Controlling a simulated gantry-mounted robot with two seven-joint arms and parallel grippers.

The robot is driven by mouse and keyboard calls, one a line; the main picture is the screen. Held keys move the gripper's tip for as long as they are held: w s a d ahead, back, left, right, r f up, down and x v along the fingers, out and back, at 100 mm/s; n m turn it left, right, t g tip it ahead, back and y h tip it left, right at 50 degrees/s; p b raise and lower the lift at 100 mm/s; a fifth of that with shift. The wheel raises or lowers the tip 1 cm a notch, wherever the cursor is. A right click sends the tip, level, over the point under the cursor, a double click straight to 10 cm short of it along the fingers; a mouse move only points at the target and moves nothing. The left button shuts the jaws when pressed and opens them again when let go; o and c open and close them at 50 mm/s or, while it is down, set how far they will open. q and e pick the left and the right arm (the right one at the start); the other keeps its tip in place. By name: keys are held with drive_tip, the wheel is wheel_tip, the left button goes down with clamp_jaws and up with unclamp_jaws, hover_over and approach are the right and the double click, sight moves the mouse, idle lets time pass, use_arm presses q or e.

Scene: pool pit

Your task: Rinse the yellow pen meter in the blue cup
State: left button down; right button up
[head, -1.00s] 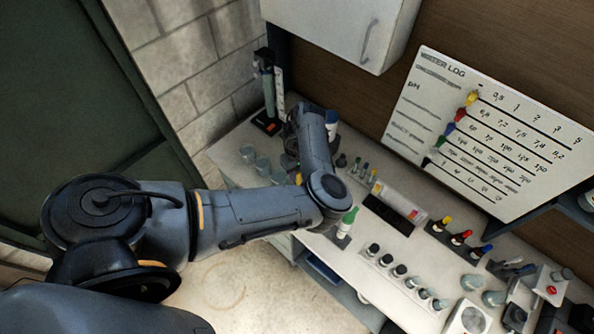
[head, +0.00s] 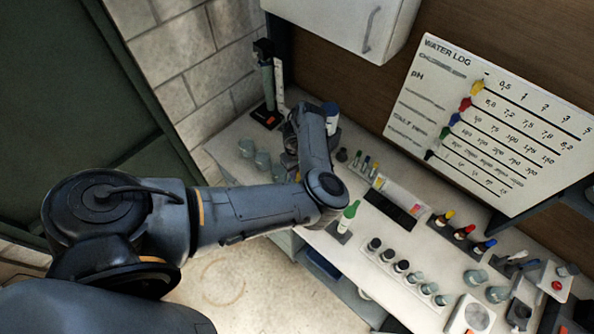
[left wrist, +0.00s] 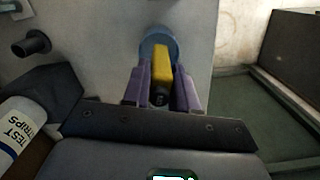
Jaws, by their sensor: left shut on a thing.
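The yellow pen meter (left wrist: 160,76) is between the purple-grey fingers of my left gripper (left wrist: 161,88) in the left wrist view. The gripper is shut on it, with its dark end towards the camera. The blue cup (left wrist: 147,46) shows as a round blue shape around the far end of the meter. I cannot tell how far the meter's tip reaches into the cup. In the head view my left arm hides the fingers and the meter, and I cannot pick out the blue cup there. My right gripper is not in view.
Several clear cups (head: 247,147) stand at the bench's left end. A test strips bottle (left wrist: 18,133) is close beside my gripper. A green-capped bottle (head: 348,216) stands near my left elbow, and several small bottles (head: 401,266) line the front. The wall cabinet (head: 340,22) hangs above.

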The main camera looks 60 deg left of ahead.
use_arm(q)
drive_tip(key=shift+f+b, duration=0.75)
drive_tip(key=shift+f, duration=0.4)
drive_tip(key=shift+r, duration=0.1)
idle(1.0)
wheel_tip(320, 180, up, 5)
drive_tip(key=p, duration=0.6)
drive_tip(key=shift+r, duration=0.15)
drive_tip(key=shift+r+p, duration=0.3)
drive_tip(key=shift+r, duration=2.15)
drive_tip(key=shift+f, duration=0.1)
